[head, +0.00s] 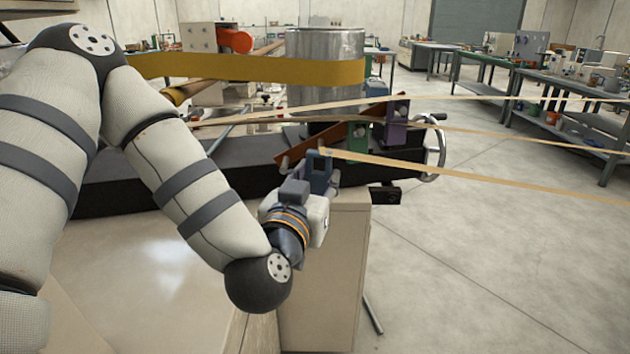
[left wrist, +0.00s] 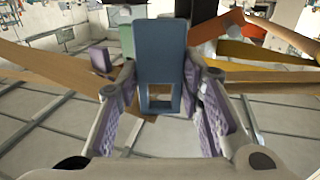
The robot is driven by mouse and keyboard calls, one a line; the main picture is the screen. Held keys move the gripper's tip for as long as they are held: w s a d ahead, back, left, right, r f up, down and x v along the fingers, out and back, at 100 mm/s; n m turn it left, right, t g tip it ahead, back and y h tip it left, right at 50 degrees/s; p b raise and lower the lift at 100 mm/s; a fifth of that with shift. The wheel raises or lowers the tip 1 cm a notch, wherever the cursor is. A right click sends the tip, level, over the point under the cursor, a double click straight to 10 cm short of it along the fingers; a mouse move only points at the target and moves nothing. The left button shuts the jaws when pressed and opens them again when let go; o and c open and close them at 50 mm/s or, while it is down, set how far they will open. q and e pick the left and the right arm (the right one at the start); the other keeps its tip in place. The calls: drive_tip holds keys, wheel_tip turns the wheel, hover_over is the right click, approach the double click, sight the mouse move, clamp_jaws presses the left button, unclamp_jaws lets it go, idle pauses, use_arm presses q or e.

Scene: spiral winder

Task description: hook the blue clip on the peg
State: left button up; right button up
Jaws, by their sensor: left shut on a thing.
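The blue clip (head: 320,165) is a block with a square window, held upright in my left gripper (head: 314,190). In the left wrist view the clip (left wrist: 160,55) stands between the two purple-padded fingers, which are shut on it. In the head view it is in front of the near end of a rust-coloured bar (head: 298,150). The bar also shows in the left wrist view (left wrist: 215,28). I cannot make out a bare peg, nor whether the clip touches the bar. My right gripper is not in view.
A green clip (head: 357,141) and a purple clip (head: 396,122) sit along the bar, just beyond the blue clip. Tan tapes (head: 480,178) stretch right from there. A metal drum (head: 325,75) with a yellow band stands behind. A beige cabinet (head: 345,270) stands below my gripper.

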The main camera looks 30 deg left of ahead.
use_arm(q)
drive_tip(key=shift+w+r, duration=0.1)
drive_tip(key=shift+w, duration=0.1)
drive_tip(key=shift+w+a, duration=0.25)
drive_tip(key=shift+w, duration=0.2)
drive_tip(key=w+a+f+b, duration=0.1)
drive_tip(key=w+a, duration=0.4)
drive_tip(key=w, duration=0.3)
drive_tip(key=shift+f+b, duration=0.2)
drive_tip(key=shift+b, duration=0.2)
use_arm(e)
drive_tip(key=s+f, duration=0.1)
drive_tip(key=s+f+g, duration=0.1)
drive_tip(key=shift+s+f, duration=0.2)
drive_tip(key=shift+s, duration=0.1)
use_arm(q)
drive_tip(key=o, duration=1.2)
